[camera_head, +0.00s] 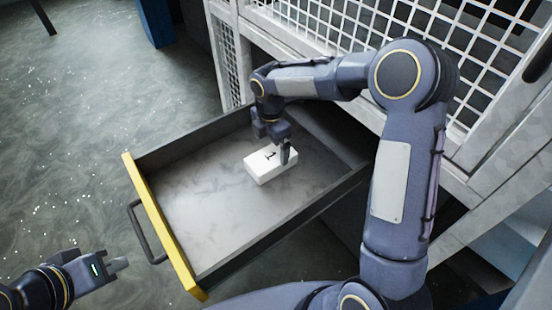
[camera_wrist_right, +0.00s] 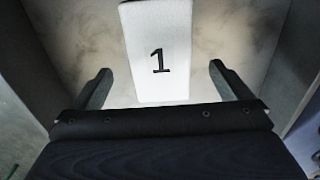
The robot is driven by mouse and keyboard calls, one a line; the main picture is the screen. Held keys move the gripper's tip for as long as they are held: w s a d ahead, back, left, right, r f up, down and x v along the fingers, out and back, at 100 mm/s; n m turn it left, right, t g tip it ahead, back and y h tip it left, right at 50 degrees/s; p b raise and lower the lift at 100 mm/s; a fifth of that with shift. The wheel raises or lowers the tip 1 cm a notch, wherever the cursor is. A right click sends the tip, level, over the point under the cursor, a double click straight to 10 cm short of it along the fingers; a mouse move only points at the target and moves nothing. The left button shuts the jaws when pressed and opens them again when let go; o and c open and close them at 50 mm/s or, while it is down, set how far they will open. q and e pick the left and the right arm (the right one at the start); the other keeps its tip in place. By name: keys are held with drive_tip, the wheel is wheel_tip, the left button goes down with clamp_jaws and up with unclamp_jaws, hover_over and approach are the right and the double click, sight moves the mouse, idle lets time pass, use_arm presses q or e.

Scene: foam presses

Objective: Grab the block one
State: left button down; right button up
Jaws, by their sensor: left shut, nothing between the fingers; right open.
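A white block (camera_head: 268,169) with a black "1" on top lies flat in the open drawer (camera_head: 190,208), towards its inner end. In the right wrist view the block (camera_wrist_right: 158,72) lies ahead of the fingers, between their lines, its near edge close to fingertip level. My right gripper (camera_head: 274,150) is open, pointing down over the block; part of the block is hidden behind a finger. In the wrist view the open fingers (camera_wrist_right: 160,75) stand wider than the block. My left gripper (camera_head: 122,265) is shut and empty at the lower left, outside the drawer.
The drawer has dark walls, a yellow front panel (camera_head: 163,228) and a dark handle (camera_head: 145,236). A white frame with mesh panels (camera_head: 350,30) stands behind the drawer. The drawer floor is otherwise bare. Open floor (camera_head: 90,120) lies at the left.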

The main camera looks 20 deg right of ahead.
sight(271, 156)
wheel_tip(271, 156, down, 6)
drive_tip(key=shift+b, duration=1.15)
drive_tip(key=shift+r, duration=0.1)
drive_tip(key=c, duration=1.1)
drive_tip(key=shift+o, duration=0.2)
drive_tip(key=shift+r, duration=0.1)
